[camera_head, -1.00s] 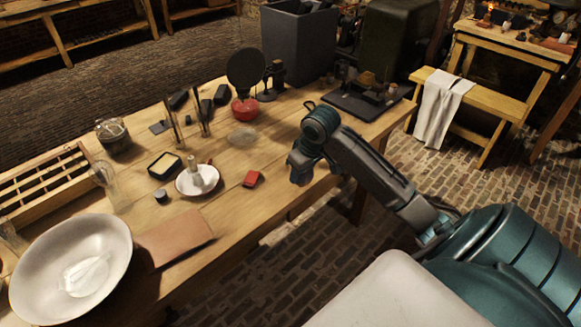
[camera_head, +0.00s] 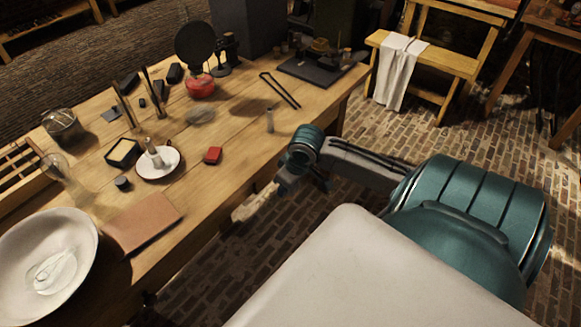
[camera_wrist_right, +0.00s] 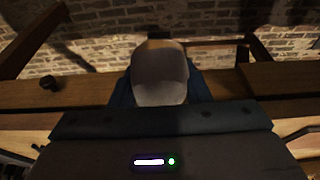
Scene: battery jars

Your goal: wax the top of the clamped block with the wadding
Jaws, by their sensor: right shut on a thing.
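My right gripper (camera_head: 284,184) hangs at the front edge of the bench, its fingers mostly hidden by the wrist in the head view. I cannot make out a clamped block with certainty in either view. My left gripper is not in view.
A dark tray (camera_head: 300,72) stands at the far end. Bare wood lies near the red box.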

